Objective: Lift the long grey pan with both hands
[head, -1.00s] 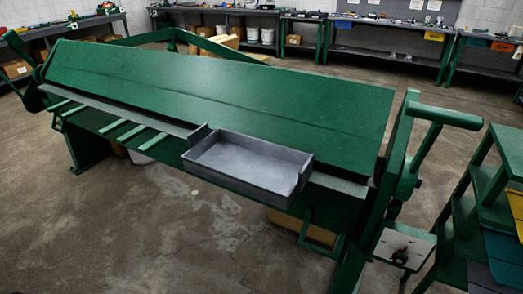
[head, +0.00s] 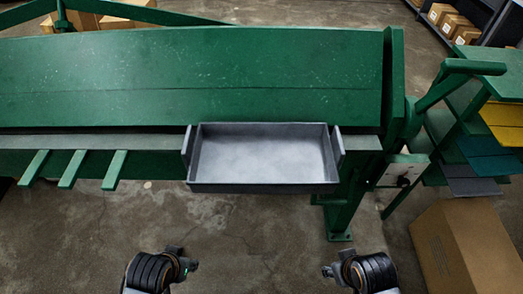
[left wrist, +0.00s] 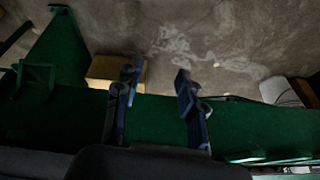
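The long grey pan (head: 263,160) is a shallow, open, empty tray with a raised upright flange at each short end. In the head view it rests on the front ledge of the green folding machine, its front side overhanging the edge. My left gripper (head: 183,258) is low and in front of the pan's left end, apart from it. In the left wrist view its two fingers (left wrist: 155,78) are spread with nothing between them. My right gripper (head: 337,262) is in front of the pan's right end, also apart from it; its fingers are too small to judge. The pan is not visible in the left wrist view.
The green machine (head: 200,70) fills the space behind the pan. Several green bars (head: 72,169) jut forward left of it. A green rack with coloured sheets (head: 500,120) and a cardboard box (head: 470,245) stand at the right. Floor in front is clear.

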